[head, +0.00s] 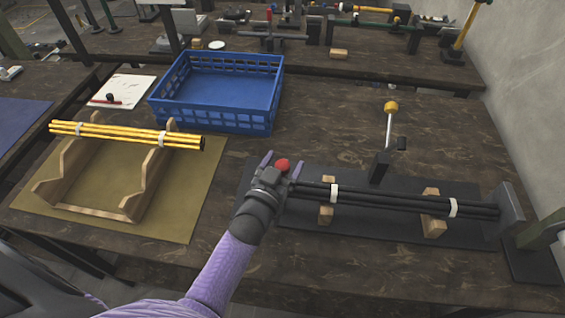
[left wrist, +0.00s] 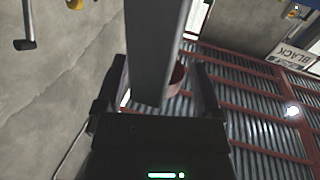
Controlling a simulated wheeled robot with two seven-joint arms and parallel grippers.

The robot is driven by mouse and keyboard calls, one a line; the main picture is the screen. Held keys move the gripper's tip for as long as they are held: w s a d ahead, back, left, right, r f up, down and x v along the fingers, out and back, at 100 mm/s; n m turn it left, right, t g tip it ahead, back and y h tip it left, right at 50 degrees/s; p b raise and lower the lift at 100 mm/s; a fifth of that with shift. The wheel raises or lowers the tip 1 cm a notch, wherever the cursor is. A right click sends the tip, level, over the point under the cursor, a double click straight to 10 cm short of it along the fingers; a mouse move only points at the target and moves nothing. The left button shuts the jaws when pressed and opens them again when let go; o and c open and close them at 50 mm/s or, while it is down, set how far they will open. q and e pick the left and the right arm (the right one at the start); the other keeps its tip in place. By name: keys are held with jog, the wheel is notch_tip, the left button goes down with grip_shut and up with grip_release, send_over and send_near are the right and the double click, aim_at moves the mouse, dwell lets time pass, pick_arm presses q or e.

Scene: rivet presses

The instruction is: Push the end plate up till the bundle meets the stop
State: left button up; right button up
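The bundle (head: 385,202) of black rods with white bands lies on two wooden blocks on a dark mat (head: 310,238). Its right end is close to a grey upright block (head: 509,206); I cannot tell whether they touch. My left gripper (head: 282,164) is at the bundle's left end, fingers apart on either side of a red knob (head: 283,164). In the left wrist view a grey bar (left wrist: 155,50) runs between the fingers (left wrist: 160,88), with a reddish round part (left wrist: 176,82) behind it. The end plate is not clearly visible; the gripper covers this end. My right gripper is not in view.
A lever with a yellow knob (head: 391,107) stands behind the bundle. A blue crate (head: 270,92) is at the back. A wooden rack (head: 85,212) with yellow rods (head: 125,135) stands on an olive mat at the left. A wall is at the right.

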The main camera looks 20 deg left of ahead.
pick_arm(q)
jog(key=shift+s, duration=0.1)
jog(key=s+p, duration=0.2)
jog(key=s, duration=0.7)
jog(key=shift+s+a, duration=0.15)
jog(key=shift+s, duration=0.2)
